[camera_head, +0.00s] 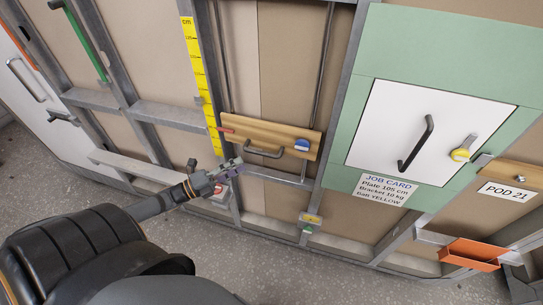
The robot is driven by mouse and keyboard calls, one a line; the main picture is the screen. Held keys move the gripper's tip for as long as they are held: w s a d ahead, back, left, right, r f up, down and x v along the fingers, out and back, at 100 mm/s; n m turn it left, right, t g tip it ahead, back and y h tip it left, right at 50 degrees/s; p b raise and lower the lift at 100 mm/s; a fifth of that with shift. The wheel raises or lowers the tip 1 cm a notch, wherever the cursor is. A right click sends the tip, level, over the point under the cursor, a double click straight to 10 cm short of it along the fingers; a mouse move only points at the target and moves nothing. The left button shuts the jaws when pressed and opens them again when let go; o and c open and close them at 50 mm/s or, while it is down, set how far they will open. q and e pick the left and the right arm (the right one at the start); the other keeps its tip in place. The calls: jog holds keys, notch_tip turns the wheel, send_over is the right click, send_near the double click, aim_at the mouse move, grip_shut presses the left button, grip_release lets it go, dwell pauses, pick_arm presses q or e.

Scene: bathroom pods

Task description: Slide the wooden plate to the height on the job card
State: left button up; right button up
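The wooden plate (275,134) sits across two vertical metal rods in the middle of the wall frame. It has a grey bar handle (264,152) on its front and a blue knob (302,144) at its right. A red pointer (227,130) at its left end reaches the yellow cm scale (198,80); the reading there is too small to tell. The job card (387,190) reads Plate 105 cm, Bracket 10 kg, Bolt YELLOW. My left gripper (231,169) is below and left of the handle, apart from it; its finger gap is unclear. My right gripper is out of view.
A white door (415,125) with a black handle and yellow latch stands right, in a green panel. An orange tray (470,254) is at lower right.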

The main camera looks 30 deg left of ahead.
aim_at(263, 153)
pick_arm(q)
jog(key=b+x, duration=0.1)
jog(key=x, duration=0.8)
jog(key=shift+w+b, duration=0.1)
jog(key=shift+b, duration=0.3)
jog(key=shift+w+d, duration=0.2)
jog(key=shift+w, duration=0.1)
grip_shut()
jog(key=shift+r, duration=0.1)
